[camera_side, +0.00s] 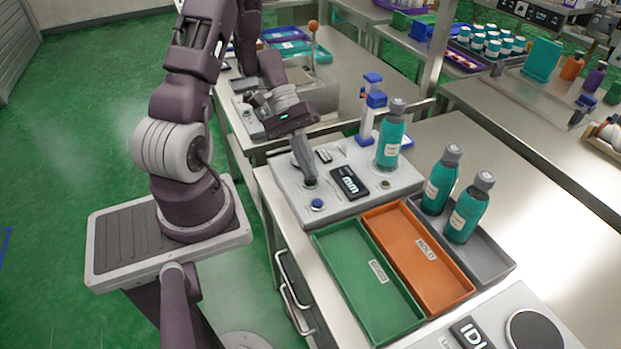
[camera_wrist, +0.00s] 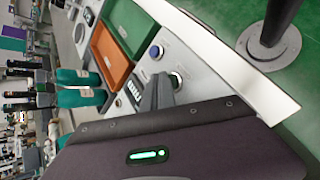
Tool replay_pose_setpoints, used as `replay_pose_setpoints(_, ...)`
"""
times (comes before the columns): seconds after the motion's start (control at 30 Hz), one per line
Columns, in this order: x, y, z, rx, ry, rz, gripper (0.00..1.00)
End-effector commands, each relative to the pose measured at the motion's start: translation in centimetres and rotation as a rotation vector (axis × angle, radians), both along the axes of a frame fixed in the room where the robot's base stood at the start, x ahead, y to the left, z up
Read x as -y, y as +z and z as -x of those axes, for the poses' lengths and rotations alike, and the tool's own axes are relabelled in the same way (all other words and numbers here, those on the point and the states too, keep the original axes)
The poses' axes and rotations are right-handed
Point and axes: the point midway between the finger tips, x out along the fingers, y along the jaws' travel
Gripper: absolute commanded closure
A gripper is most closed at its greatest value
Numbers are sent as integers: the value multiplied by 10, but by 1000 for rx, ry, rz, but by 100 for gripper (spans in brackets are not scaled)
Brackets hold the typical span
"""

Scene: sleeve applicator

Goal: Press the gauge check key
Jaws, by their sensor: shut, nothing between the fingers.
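A grey applicator panel (camera_side: 345,205) carries a dark display reading "mm" (camera_side: 350,182), a blue round button (camera_side: 317,203) and a dark round key at my fingertips. In the wrist view the blue button (camera_wrist: 155,52) and the round key (camera_wrist: 177,80) show beside the display (camera_wrist: 134,90). The key labels are too small to read, so I cannot tell which is the gauge check key. My gripper (camera_side: 309,183) is shut and empty, pointing down at the dark round key. In the wrist view its fingers (camera_wrist: 163,82) end beside that key; I cannot tell whether they touch it.
A teal bottle (camera_side: 390,145) stands on the panel's back right, by a blue-and-white post (camera_side: 367,125). Green (camera_side: 335,262) and orange (camera_side: 405,235) trays lie in front. Two teal bottles stand in a grey tray (camera_side: 490,262). Another knob (camera_side: 385,184) is at the panel's right.

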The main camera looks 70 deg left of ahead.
Motion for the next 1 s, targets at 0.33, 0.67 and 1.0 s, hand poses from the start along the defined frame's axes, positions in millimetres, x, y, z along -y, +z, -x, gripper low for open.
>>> replay_pose_setpoints(0.33, 0, -5, 0, -1, 1, 0, 100)
replay_pose_setpoints(0.67, 0, -3, 0, 0, 1, -1, 100)
replay_pose_setpoints(1.0, 0, 12, 0, 1, 0, -1, 100)
